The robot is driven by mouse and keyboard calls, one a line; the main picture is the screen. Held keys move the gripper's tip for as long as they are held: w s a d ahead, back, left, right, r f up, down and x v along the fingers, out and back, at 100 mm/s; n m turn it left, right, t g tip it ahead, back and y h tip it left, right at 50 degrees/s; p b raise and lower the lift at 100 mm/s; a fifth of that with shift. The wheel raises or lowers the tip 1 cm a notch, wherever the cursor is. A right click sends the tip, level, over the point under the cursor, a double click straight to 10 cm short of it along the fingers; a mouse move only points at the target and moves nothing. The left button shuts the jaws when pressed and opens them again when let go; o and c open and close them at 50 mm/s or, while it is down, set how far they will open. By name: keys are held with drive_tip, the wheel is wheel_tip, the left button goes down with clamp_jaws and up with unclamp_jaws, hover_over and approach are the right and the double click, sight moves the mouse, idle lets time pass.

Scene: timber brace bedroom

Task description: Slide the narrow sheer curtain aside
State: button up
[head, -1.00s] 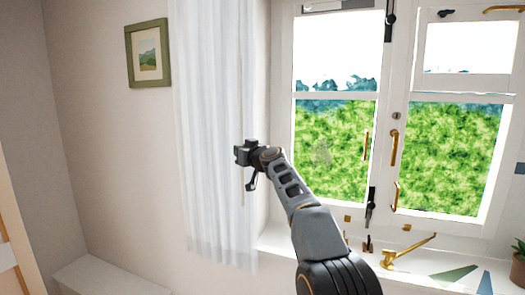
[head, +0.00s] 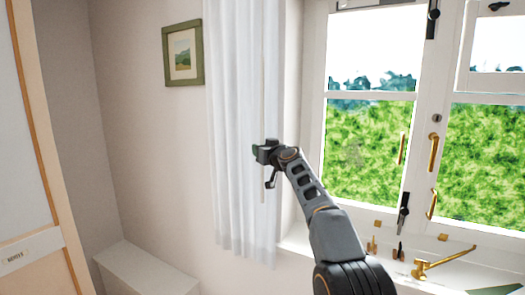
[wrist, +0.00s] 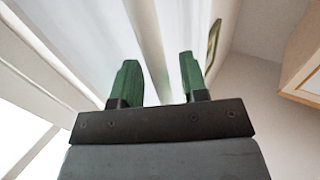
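The narrow sheer curtain (head: 235,110) hangs white and pleated on the wall left of the window. A thin pale rod (head: 263,195) hangs in front of its right part. My gripper (head: 264,152) is at the curtain's right part, at about mid-height, by the rod. In the wrist view, my gripper's two green fingers (wrist: 158,72) are apart, with a pale upright strip (wrist: 148,40), apparently the rod, showing between them. I cannot tell whether the fingers touch it. The curtain (wrist: 90,35) fills the view behind the fingers.
The window (head: 370,130) with brass handles stands right of the curtain. Its sill (head: 300,245) holds a brass stay (head: 445,262) and small fittings. A framed picture (head: 183,53) hangs to the left. A low white ledge (head: 145,272) lies below.

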drive_tip(key=b+v, duration=0.9)
drive_tip(key=v, duration=0.4)
drive_tip(key=shift+s+d+b, duration=0.2)
drive_tip(key=shift+s+b, duration=0.15)
drive_tip(key=shift+b, duration=0.05)
